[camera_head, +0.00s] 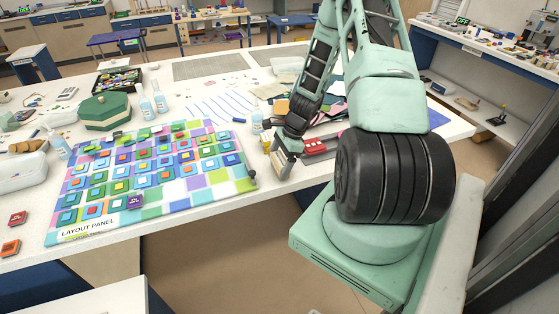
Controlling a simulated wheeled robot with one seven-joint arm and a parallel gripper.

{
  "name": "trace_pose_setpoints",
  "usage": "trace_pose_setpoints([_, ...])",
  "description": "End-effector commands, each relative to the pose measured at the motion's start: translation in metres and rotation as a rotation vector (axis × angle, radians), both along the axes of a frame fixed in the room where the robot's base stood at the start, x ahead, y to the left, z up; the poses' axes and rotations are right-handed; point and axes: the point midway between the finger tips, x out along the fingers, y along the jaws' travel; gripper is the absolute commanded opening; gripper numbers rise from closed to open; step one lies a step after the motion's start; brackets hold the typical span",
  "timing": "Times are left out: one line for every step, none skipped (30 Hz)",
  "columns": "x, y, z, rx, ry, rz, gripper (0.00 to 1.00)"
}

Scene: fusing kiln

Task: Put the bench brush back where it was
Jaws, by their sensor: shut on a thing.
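My gripper (282,162) points down at the front edge of the white worktable (215,225), just right of the layout panel. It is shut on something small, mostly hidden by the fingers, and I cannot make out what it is. I cannot pick out the bench brush clearly anywhere in view. A small yellowish thing (266,142) stands close to the left of the gripper, and a red item (315,147) lies close to its right.
The layout panel (75,237) with several coloured glass squares covers the table's left front. Small bottles (146,104) and a green lidded box (104,112) stand behind it. Coloured sheets (333,112) lie behind the gripper.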

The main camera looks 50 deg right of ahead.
Motion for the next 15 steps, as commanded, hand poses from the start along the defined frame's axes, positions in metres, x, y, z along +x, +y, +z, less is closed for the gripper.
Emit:
trace_pose_setpoints([0.0000, 0.0002, -0.0028, 0.002, 0.000, -0.001, 0.64])
trace_pose_setpoints([0.0001, 0.0001, -0.0043, 0.001, 0.000, -0.001, 0.64])
trace_pose_setpoints([0.0002, 0.0000, -0.0055, 0.001, -0.001, 0.000, 0.64])
trace_pose_setpoints([0.0003, -0.0001, -0.0059, 0.000, -0.001, 0.000, 0.64])
trace_pose_setpoints([0.0004, -0.0002, -0.0061, 0.000, -0.001, 0.000, 0.64])
trace_pose_setpoints([0.0003, -0.0002, -0.0062, 0.000, -0.001, 0.000, 0.64])
trace_pose_setpoints([0.0003, -0.0002, -0.0062, -0.001, -0.001, 0.001, 0.64])
trace_pose_setpoints([0.0003, -0.0002, -0.0062, -0.001, -0.001, 0.001, 0.64])
trace_pose_setpoints([0.0002, -0.0002, -0.0062, -0.001, -0.001, 0.001, 0.64])
trace_pose_setpoints([0.0003, -0.0001, -0.0063, 0.000, -0.001, 0.000, 0.64])
trace_pose_setpoints([0.0002, 0.0000, -0.0067, -0.001, -0.001, 0.001, 0.64])
trace_pose_setpoints([0.0002, 0.0000, -0.0080, 0.000, -0.001, 0.000, 0.64])
trace_pose_setpoints([0.0002, 0.0000, -0.0093, 0.000, -0.001, 0.000, 0.64])
trace_pose_setpoints([0.0002, 0.0000, -0.0104, 0.000, -0.001, 0.000, 0.64])
trace_pose_setpoints([0.0002, -0.0001, -0.0097, 0.000, -0.001, 0.000, 0.91])
